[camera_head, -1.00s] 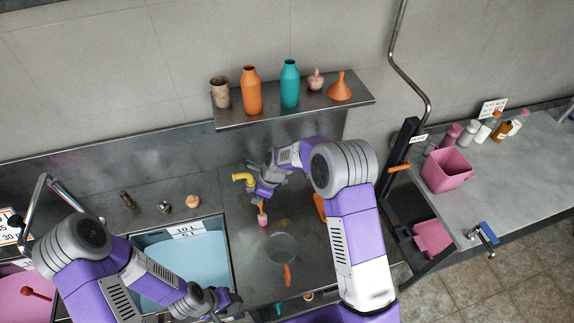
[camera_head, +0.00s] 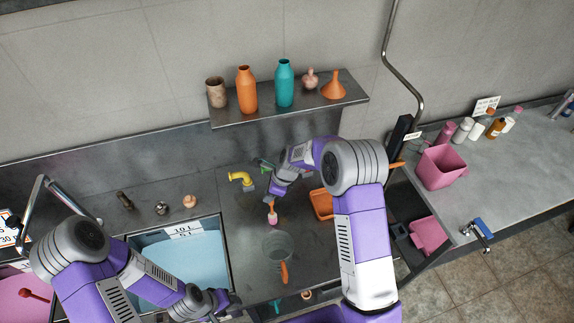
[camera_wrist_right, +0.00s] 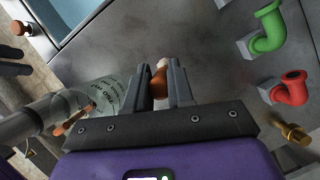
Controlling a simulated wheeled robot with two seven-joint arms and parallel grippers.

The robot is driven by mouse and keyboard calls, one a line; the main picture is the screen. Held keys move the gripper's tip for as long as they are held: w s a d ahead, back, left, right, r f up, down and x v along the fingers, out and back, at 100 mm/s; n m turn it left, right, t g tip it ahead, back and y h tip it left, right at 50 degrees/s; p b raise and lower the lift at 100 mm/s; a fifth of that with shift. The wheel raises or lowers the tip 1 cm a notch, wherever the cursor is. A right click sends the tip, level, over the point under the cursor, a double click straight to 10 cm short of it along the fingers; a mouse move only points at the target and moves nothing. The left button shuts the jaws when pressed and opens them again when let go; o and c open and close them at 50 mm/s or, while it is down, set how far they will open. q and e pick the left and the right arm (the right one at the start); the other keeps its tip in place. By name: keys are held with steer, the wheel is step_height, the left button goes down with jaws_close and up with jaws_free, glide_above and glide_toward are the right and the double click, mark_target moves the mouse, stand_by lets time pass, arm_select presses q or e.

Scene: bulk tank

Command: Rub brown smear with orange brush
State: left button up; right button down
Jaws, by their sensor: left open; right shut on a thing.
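The orange brush (camera_head: 271,211) has an orange handle and a pinkish head that points down over the steel counter (camera_head: 240,250). My right gripper (camera_head: 272,198) is shut on its handle; the handle also shows between the fingers in the right wrist view (camera_wrist_right: 159,80). I cannot tell whether the brush head touches the counter. I cannot clearly make out the brown smear; the counter shows only faint dark marks, and my right arm hides part of it. My left gripper (camera_head: 224,299) is open and empty near the front edge of the sink.
A clear jug (camera_head: 278,245) with an orange handle stands just in front of the brush. The blue-filled sink (camera_head: 190,260) is at left. A shelf (camera_head: 300,112) with bottles is above.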

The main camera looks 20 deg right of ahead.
arm_select(q)
steer(key=shift+w+f, duration=0.1)
steer(key=shift+d, duration=0.1)
arm_select(e)
steer(key=shift+d, duration=3.45)
arm_select(q)
step_height(320, 180, up, 2)
steer(key=shift+r+p, duration=0.15)
steer(key=shift+p, duration=0.9)
steer(key=shift+a, duration=0.25)
arm_select(e)
step_height(320, 180, up, 8)
steer(key=shift+a, duration=0.1)
